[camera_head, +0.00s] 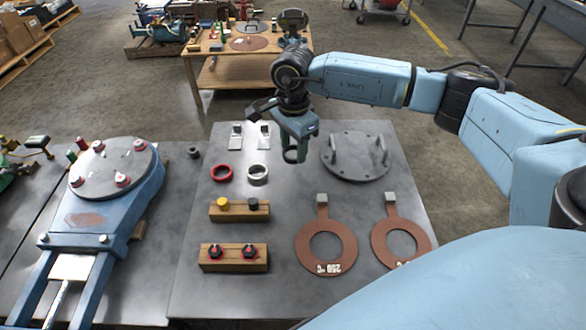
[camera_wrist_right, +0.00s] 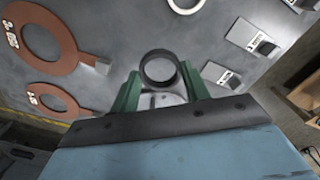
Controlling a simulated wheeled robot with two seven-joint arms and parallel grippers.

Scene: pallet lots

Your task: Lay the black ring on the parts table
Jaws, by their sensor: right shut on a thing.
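My right gripper (camera_head: 297,150) points down over the grey table (camera_head: 285,205), between the silver ring and the round plate. It is shut on the black ring (camera_head: 291,156), which shows between the two green fingers in the right wrist view (camera_wrist_right: 159,68). The ring seems to be above the tabletop, but the exact gap cannot be told. A red ring (camera_head: 222,173) and a silver ring (camera_head: 257,174) lie on the table to the left of the gripper. My left gripper is not in view.
A round metal plate with handles (camera_head: 356,158) lies to the right. Two brown gaskets (camera_head: 326,249) lie in front. Wooden blocks with knobs (camera_head: 239,211) stand at left front. A blue stand with a round flange (camera_head: 112,170) is further left. A wooden table (camera_head: 250,73) stands behind.

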